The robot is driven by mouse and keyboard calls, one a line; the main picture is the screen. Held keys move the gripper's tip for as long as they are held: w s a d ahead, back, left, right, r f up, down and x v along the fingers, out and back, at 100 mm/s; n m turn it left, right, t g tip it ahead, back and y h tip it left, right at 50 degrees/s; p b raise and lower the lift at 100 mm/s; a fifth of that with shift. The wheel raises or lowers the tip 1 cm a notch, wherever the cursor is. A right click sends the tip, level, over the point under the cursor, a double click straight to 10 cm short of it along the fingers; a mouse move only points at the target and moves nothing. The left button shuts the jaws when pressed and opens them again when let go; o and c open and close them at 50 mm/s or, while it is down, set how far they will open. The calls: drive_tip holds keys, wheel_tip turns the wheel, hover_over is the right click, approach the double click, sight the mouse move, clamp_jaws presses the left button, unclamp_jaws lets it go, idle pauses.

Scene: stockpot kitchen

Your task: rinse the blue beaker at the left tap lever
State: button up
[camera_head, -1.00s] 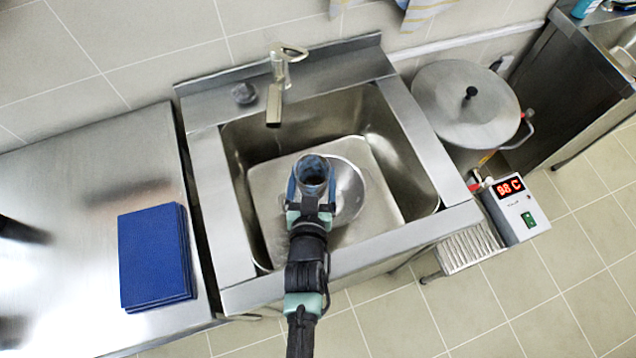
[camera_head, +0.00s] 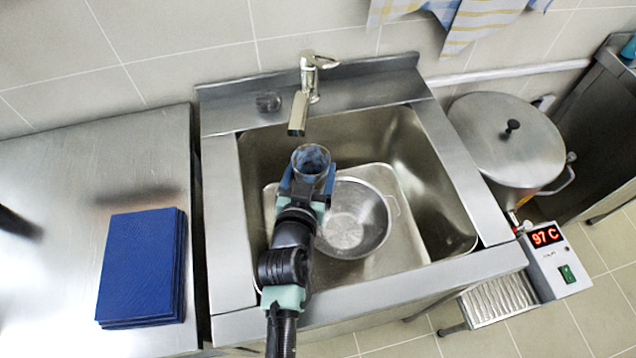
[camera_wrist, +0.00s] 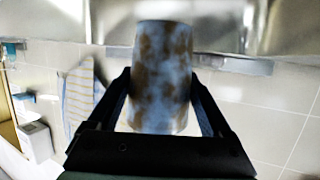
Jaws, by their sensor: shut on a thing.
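My gripper (camera_head: 306,185) is shut on the blue beaker (camera_head: 311,160), over the left part of the sink basin. The beaker's open mouth faces the head camera. In the wrist view the beaker (camera_wrist: 161,78) sits between both fingers, its pale blue wall covered in brown smudges. The tap (camera_head: 304,95) stands at the sink's back edge, its spout pointing down toward the basin just behind the beaker and apart from it. One lever (camera_head: 322,60) shows on top of the tap. I cannot tell whether water runs; no stream shows.
A metal colander (camera_head: 352,225) and a pale tray (camera_head: 400,255) lie in the sink (camera_head: 225,220). Blue mats (camera_head: 142,265) are stacked on the left counter (camera_head: 60,190). A lidded stockpot (camera_head: 490,140) stands right, near a heater box reading 97 C (camera_head: 550,260). Towels (camera_head: 480,20) hang behind.

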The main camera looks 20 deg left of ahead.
sight(302, 162)
drive_tip(key=shift+w+a+f+b, duration=0.2)
drive_tip(key=shift+w+a+b, duration=0.35)
drive_tip(key=shift+a+b, duration=0.35)
drive_tip(key=shift+w+a+f+b, duration=0.15)
drive_tip(key=shift+w+a+b, duration=0.45)
drive_tip(key=shift+b, duration=0.35)
drive_tip(key=shift+w+d, duration=0.1)
drive_tip(key=shift+w, duration=0.05)
drive_tip(key=shift+w+d, duration=0.25)
drive_tip(key=shift+w, duration=0.05)
drive_tip(key=shift+s+a, duration=0.1)
drive_tip(key=shift+s+a, duration=0.3)
drive_tip(key=shift+s, duration=0.1)
drive_tip(key=shift+w+d, duration=0.1)
drive_tip(key=shift+w+d, duration=0.3)
drive_tip(key=shift+w, duration=0.1)
